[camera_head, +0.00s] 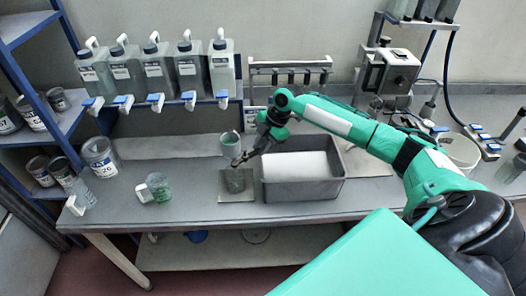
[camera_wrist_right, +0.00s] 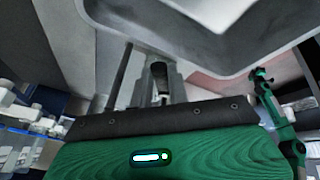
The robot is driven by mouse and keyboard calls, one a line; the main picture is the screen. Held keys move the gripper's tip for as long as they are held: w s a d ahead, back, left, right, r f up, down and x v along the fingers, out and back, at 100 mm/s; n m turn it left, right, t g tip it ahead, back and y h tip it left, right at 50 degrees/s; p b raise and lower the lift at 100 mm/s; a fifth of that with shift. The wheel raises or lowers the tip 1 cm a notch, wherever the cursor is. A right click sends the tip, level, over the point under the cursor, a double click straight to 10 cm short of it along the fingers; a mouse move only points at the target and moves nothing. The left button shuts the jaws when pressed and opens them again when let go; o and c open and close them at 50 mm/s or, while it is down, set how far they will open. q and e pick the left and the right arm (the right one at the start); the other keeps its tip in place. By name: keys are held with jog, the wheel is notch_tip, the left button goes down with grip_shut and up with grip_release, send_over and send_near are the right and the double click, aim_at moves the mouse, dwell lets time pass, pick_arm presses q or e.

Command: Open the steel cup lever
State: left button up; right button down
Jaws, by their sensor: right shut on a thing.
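My right gripper (camera_head: 238,161) reaches in from the right to a small square plate (camera_head: 226,198) on the bench, left of a steel tray. It is shut on a small part that looks like the steel cup lever. The lever and steel cup are mostly hidden by the gripper and too small to make out. A grey-green beaker (camera_head: 235,182) stands on the plate just below the gripper. In the right wrist view, the finger area (camera_wrist_right: 158,90) is dark, and the lever's position cannot be told. My left gripper does not show in the head view.
The steel tray (camera_head: 303,190) with a pale inside stands right beside the gripper. A white-rimmed cup (camera_head: 231,143) is just behind it. Dispenser bottles (camera_head: 155,68) line the back.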

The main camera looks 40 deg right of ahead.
jog(key=shift+w+a+n+g+b, duration=0.15)
jog(key=shift+w+n+g+b, duration=0.5)
jog(key=shift+n, duration=0.65)
jog(key=shift+w+a+n+g+b, duration=0.1)
jog(key=shift+w+n+g+b, duration=0.25)
jog(key=shift+w+n+b, duration=0.7)
jog(key=shift+s+r+n, duration=0.1)
jog(key=shift+s+n, duration=0.2)
jog(key=shift+n, duration=0.05)
jog(key=c, duration=1.3)
grip_release()
jog(key=shift+c, duration=0.2)
jog(key=b+v, duration=0.3)
jog(key=v, duration=1)
jog(key=shift+d+r+b, duration=0.2)
jog(key=shift+d+b, duration=0.1)
jog(key=shift+b, duration=0.05)
